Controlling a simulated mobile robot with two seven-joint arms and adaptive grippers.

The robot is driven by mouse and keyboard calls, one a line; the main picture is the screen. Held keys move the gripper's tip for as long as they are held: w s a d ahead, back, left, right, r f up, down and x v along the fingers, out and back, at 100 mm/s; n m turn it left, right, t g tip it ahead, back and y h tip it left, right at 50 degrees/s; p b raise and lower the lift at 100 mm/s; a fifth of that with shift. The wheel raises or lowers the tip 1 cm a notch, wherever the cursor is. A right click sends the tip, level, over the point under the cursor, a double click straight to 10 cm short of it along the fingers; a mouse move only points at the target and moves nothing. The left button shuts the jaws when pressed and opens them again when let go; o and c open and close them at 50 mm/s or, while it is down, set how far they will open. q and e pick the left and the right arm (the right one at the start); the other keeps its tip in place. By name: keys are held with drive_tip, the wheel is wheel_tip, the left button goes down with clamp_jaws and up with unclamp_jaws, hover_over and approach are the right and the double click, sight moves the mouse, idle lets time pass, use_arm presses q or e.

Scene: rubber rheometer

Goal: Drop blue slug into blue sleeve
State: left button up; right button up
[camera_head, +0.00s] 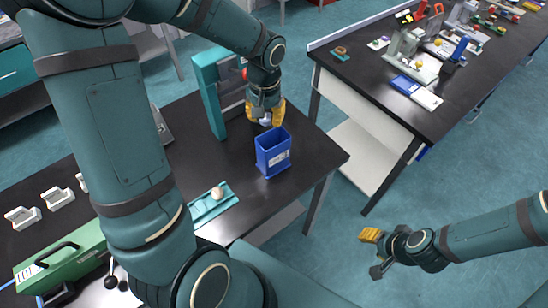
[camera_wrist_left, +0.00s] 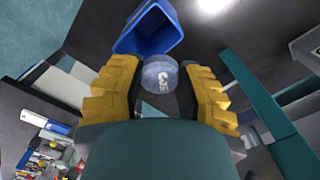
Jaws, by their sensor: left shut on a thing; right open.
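The blue sleeve (camera_head: 272,158) is an open-topped blue box with a pale label, standing upright on the black table. My left gripper (camera_head: 265,114) is shut on the slug (camera_head: 265,121), just above and behind the sleeve's far left rim. In the left wrist view the slug (camera_wrist_left: 160,75) looks a pale grey-blue, with white marks on its face, between the yellow fingers (camera_wrist_left: 160,93). The sleeve (camera_wrist_left: 148,30) lies just beyond it there, apart from the fingers. My right gripper (camera_head: 374,254) is open and empty over the floor at the lower right.
A teal upright frame (camera_head: 210,92) stands close to my left gripper. A teal tray (camera_head: 205,210) with a beige ball (camera_head: 217,193) sits left of the sleeve. A green case (camera_head: 62,262) and white holders (camera_head: 55,198) are further left. A second table (camera_head: 385,95) bears several items.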

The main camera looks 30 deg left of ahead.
use_arm(q)
drive_tip(key=shift+f, duration=0.65)
drive_tip(key=o, duration=0.9)
drive_tip(key=shift+r, duration=0.1)
